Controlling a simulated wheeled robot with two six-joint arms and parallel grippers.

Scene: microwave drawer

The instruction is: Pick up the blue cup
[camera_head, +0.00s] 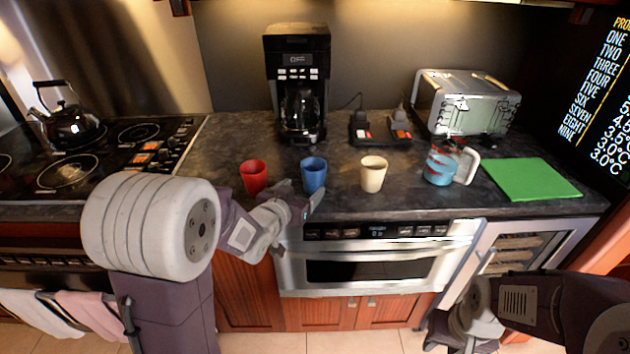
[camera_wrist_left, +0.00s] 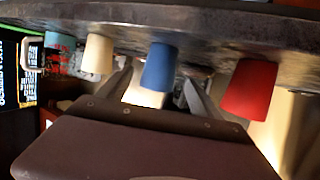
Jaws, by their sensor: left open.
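The blue cup (camera_head: 314,173) stands upright near the front edge of the dark counter (camera_head: 225,145), between a red cup (camera_head: 253,176) and a cream cup (camera_head: 373,174). My left gripper (camera_head: 303,200) is open and empty, just in front of the blue cup at the counter edge. The left wrist view is upside down; there the blue cup (camera_wrist_left: 159,67) shows between the two spread fingers, apparently beyond their tips. My right gripper (camera_head: 455,335) is low at the right, below the counter; its fingers are too unclear to judge.
A coffee maker (camera_head: 298,85) and a toaster (camera_head: 466,102) stand behind. A stove with a kettle (camera_head: 70,125) is left. A microwave drawer (camera_head: 375,262) is below the counter.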

